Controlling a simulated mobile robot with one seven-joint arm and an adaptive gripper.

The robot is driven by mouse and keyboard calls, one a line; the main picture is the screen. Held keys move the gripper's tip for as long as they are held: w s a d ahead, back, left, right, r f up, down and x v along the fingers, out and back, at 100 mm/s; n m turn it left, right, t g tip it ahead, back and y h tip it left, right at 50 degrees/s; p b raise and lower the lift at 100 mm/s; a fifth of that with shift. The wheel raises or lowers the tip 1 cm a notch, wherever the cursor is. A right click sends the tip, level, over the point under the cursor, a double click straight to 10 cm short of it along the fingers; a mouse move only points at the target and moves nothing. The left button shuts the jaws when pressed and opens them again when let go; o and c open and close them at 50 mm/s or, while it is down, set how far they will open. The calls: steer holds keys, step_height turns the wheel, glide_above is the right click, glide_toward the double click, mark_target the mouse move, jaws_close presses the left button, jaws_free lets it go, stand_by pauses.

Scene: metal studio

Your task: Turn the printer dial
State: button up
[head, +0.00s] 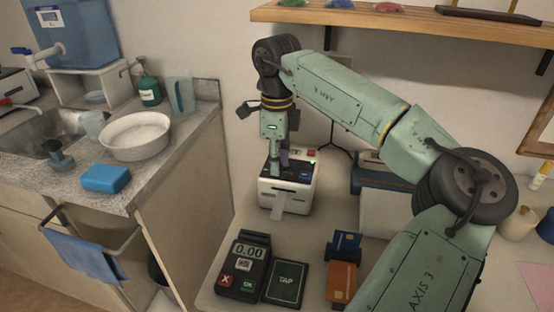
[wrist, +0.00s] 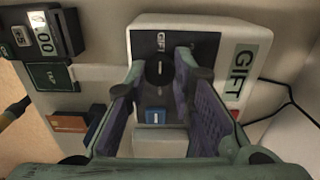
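The printer (head: 285,195) is a small white box with a black top panel on the counter, with a paper strip hanging from its front. In the wrist view the printer (wrist: 147,27) carries "GIFT" lettering. Its round black dial (wrist: 159,73) shows between my two purple-padded fingers. My gripper (head: 281,165) points down over the printer's top and is open, one finger on each side of the dial. I cannot tell whether either finger touches it. A blue square button (wrist: 155,117) sits near the dial. In the head view the fingers hide the dial.
A card terminal (head: 243,267), a black TAP pad (head: 286,284) and an orange card in a holder (head: 342,279) lie in front of the printer. A wooden shelf (head: 400,24) hangs above. A sink counter (head: 150,190) stands at the left.

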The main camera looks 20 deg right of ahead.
steer(key=o, duration=0.4)
steer(key=shift+o, duration=0.2)
step_height(320, 180, up, 12)
stand_by(0.5)
